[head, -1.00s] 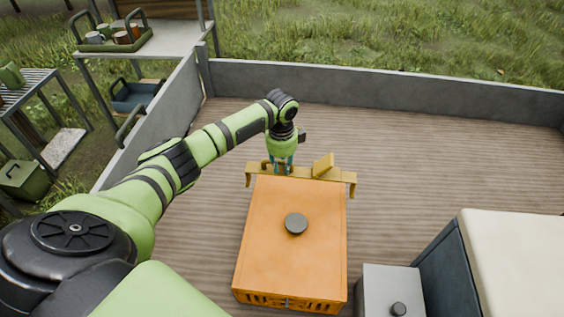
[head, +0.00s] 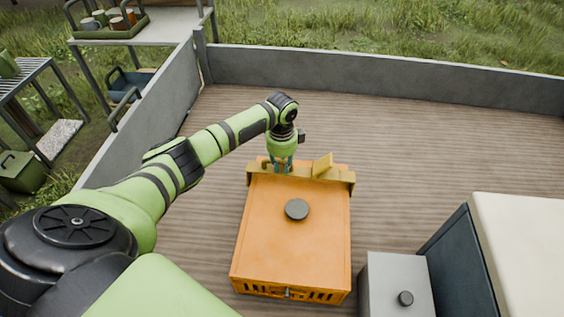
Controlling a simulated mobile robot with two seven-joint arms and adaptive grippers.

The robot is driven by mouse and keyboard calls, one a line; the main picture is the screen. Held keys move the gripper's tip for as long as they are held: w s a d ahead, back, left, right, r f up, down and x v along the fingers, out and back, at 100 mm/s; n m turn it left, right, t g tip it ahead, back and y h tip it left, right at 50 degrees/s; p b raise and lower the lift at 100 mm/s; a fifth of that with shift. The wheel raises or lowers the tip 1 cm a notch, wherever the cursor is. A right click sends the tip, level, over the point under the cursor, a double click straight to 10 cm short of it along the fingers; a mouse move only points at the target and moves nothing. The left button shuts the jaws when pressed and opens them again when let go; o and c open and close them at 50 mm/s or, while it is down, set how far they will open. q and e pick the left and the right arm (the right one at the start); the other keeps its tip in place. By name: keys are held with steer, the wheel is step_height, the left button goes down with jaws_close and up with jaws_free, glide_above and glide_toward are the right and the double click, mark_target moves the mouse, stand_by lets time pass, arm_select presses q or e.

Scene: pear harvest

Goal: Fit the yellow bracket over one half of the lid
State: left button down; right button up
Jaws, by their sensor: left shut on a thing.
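The yellow bracket (head: 326,178) lies across the far end of the orange lid (head: 285,245), spanning its width, with its end tabs hanging at the lid's sides. The lid covers an orange crate (head: 288,291) and has a dark round knob (head: 297,209) in its middle. My left gripper (head: 281,168) is shut on the bracket, left of the bracket's raised middle piece. The gripper points down at the lid's far end. Whether the bracket is fully seated cannot be told from this angle. My right gripper is not in view.
A grey box (head: 385,280) with a dark knob stands right of the crate, beside a large cream-topped box (head: 530,250). Grey side walls (head: 400,72) bound the wooden deck. A shelf (head: 150,32) with a tray stands outside at the left.

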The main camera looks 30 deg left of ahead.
mark_target(282, 170)
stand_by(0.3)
arm_select(q)
steer(key=shift+w+a, duration=0.15)
steer(key=shift+w, duration=0.05)
stand_by(0.3)
stand_by(0.7)
steer(key=shift+f+b, duration=1.1)
steer(key=shift+f, duration=0.8)
stand_by(0.3)
steer(key=c, duration=1)
jaws_free()
steer(key=r, duration=1.2)
steer(key=shift+s, duration=0.25)
